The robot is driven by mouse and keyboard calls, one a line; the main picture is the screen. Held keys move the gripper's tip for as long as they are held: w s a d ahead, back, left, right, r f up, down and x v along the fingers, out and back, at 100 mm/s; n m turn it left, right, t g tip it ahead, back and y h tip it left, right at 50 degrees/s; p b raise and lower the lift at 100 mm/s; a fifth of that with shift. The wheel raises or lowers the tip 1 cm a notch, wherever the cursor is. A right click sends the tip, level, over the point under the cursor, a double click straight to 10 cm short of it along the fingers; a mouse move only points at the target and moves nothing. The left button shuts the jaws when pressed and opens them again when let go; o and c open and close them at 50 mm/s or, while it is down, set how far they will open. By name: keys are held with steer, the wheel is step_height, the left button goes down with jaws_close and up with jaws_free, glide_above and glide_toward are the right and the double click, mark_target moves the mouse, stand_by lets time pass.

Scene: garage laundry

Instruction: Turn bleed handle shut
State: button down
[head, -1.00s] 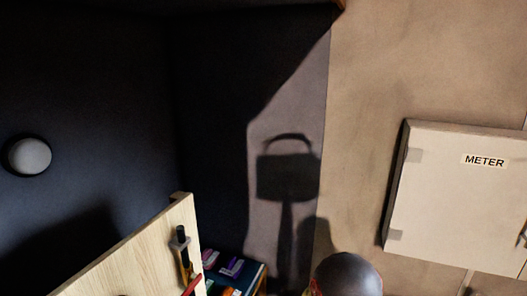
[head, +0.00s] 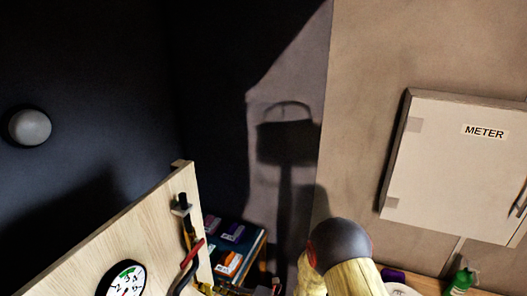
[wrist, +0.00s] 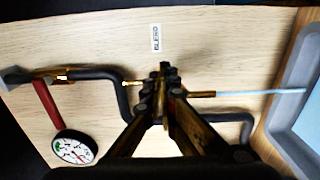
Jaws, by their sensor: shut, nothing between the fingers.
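The wooden board (wrist: 100,30) with pipework fills much of the wrist view, with a small label (wrist: 156,38) reading BLEED, turned sideways. My gripper (wrist: 163,72) is shut and empty, its tips in front of the pipe below this label. A small brass fitting (wrist: 131,84) shows just left of the tips. No bleed handle can be clearly made out; my fingers cover the pipe there. A red lever (wrist: 47,104) hangs at the left, near the round gauge (wrist: 74,148). In the head view the red lever (head: 192,253) and gauge (head: 121,281) show on the board.
A black pipe (wrist: 120,98) bends across the board. A pale blue tube (wrist: 260,92) runs right to a grey tray (wrist: 288,128). In the head view, a shelf with coloured boxes (head: 230,262) stands behind the board. A METER cabinet (head: 450,170) and a green bottle (head: 462,281) are at right.

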steer(key=shift+f, duration=0.25)
steer(key=shift+s+f, duration=0.1)
steer(key=shift+f, duration=0.2)
steer(key=shift+s+f+p, duration=0.1)
steer(key=shift+f+p, duration=0.05)
steer(key=shift+p, duration=0.15)
steer(key=shift+w+f, duration=0.15)
steer(key=shift+w, duration=0.2)
steer(key=p+v, duration=0.1)
steer(key=v, duration=0.5)
steer(key=shift+p, duration=0.35)
